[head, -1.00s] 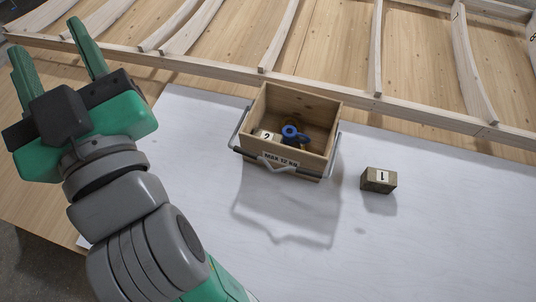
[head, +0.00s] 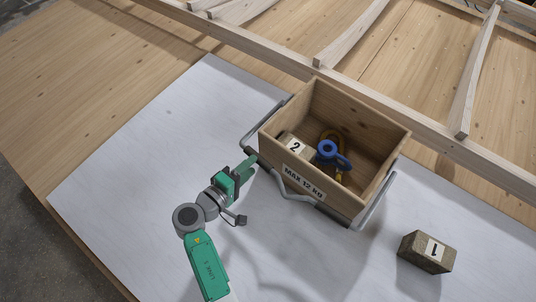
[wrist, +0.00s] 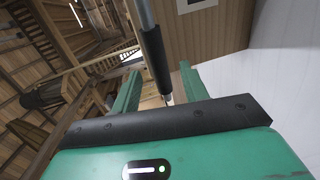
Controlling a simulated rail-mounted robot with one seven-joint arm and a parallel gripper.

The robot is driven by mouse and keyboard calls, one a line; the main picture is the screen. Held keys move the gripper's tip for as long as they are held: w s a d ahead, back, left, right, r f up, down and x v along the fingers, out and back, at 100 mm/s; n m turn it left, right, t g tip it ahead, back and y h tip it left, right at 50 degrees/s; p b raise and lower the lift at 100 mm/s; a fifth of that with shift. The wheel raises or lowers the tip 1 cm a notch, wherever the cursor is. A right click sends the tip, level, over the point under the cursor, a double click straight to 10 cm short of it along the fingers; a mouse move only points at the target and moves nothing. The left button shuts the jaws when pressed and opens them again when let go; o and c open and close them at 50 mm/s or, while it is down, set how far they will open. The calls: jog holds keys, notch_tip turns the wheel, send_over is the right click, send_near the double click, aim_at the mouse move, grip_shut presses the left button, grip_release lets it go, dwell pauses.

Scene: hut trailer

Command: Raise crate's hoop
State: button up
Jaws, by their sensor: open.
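The open wooden crate (head: 386,135), marked "MAX 12 KG", stands upright on the white sheet. Its grey metal hoop (head: 292,191) hangs lowered around the crate's front, with side arms along both sides. My gripper (head: 249,163) is open at the crate's front left corner, by the hoop's left bend. In the wrist view, the hoop's bar with a dark sleeve (wrist: 157,62) runs between the two spread green fingers of my gripper (wrist: 160,82). I cannot tell whether either finger touches it. The fingertips are partly hidden in the head view.
Inside the crate lie a block marked 2 (head: 293,147), a blue shackle-like piece (head: 328,150) and a yellow piece (head: 337,137). A block marked 1 (head: 427,252) sits on the sheet to the right. A wooden frame (head: 270,52) runs behind the crate. The sheet's left part is clear.

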jog(key=x, duration=0.6)
jog(key=shift+d+b, duration=0.2)
jog(key=shift+b, duration=0.2)
jog(key=shift+w, duration=0.15)
jog(key=shift+c, duration=0.2)
grip_shut()
